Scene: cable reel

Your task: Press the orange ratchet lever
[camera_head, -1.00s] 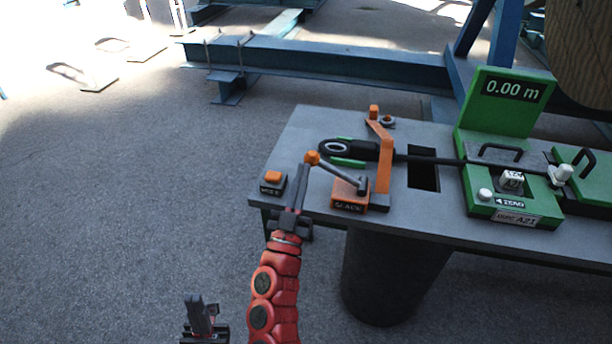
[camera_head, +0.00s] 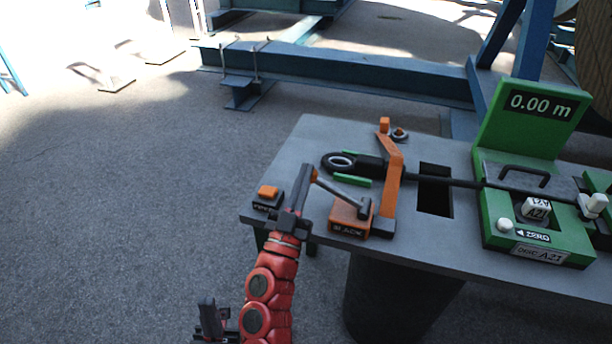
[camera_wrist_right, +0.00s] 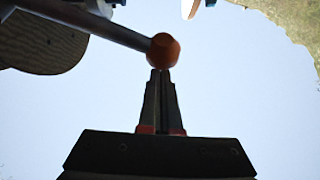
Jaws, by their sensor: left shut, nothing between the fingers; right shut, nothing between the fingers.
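The orange ratchet lever is a grey rod (camera_head: 340,190) with an orange ball knob (camera_head: 314,175), on an orange block marked SLACK (camera_head: 347,219). The rod slants up left from its pivot. My right gripper (camera_head: 305,170) is shut and empty, its tips beside the knob in the head view and partly covering it. The right wrist view shows the knob (camera_wrist_right: 163,50) just beyond the closed fingertips (camera_wrist_right: 161,72), touching or nearly so. My left gripper (camera_head: 208,305) is shut and empty at lower left, away from the table.
A black cable with a looped end (camera_head: 343,162) runs past an upright orange bar (camera_head: 393,178) into a green meter (camera_head: 528,104) reading 0.00 m. An orange button box (camera_head: 268,192) sits close left of my right gripper. The grey table (camera_head: 305,135) has a square opening.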

